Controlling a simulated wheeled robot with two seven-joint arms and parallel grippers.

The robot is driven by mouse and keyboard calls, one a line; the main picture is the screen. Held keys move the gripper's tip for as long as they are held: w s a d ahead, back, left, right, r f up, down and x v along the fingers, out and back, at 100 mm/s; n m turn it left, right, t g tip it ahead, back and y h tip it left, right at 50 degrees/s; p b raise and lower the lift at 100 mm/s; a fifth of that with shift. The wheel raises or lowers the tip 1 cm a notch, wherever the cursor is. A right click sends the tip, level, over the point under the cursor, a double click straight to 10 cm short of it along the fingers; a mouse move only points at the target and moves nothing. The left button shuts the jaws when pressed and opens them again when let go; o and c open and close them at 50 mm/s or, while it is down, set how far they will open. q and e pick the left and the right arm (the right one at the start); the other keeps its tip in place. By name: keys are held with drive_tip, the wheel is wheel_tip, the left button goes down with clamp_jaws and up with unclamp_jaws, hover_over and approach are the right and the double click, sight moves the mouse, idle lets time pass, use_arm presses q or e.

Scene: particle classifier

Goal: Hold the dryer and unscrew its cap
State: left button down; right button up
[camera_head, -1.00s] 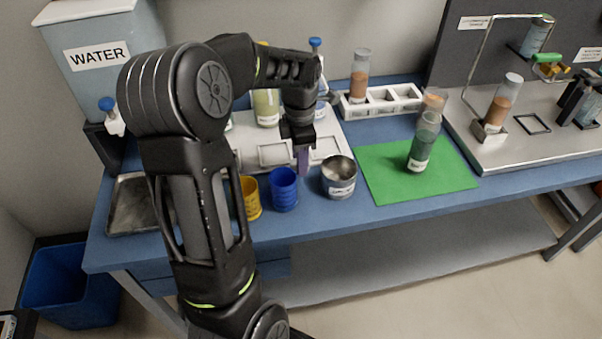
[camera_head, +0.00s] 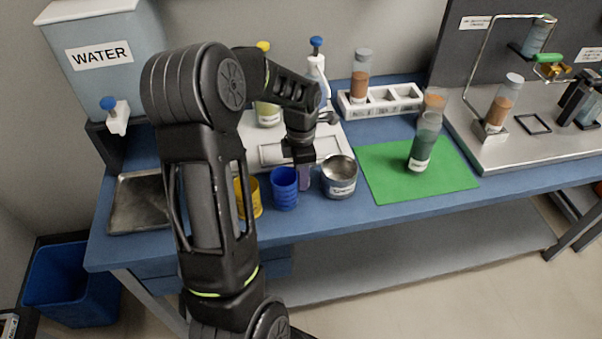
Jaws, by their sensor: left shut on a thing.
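A clear cylinder with dark green filling (camera_head: 421,153), which looks like the dryer, stands upright on the green mat (camera_head: 385,178). Its top overlaps an orange-filled cylinder (camera_head: 434,100) behind it, so I cannot make out its cap clearly. My left gripper (camera_head: 304,180) points down between the blue cup (camera_head: 285,188) and the grey metal jar (camera_head: 339,178), well left of the green-filled cylinder. It is shut on a small purple-grey piece that I cannot identify. My right gripper is out of view.
A yellow cup (camera_head: 251,197) stands left of the blue cup. A white rack (camera_head: 382,100) holds another orange-filled cylinder (camera_head: 359,82). A metal tray (camera_head: 138,203) lies at left below the water tank (camera_head: 103,60). A metal stand base (camera_head: 510,140) fills the right side.

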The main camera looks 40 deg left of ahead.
use_arm(q)
drive_tip(key=shift+f, duration=0.1)
drive_tip(key=c, duration=0.9)
unclamp_jaws()
drive_tip(key=shift+c, duration=0.2)
wheel_tip(320, 180, up, 12)
idle(0.5)
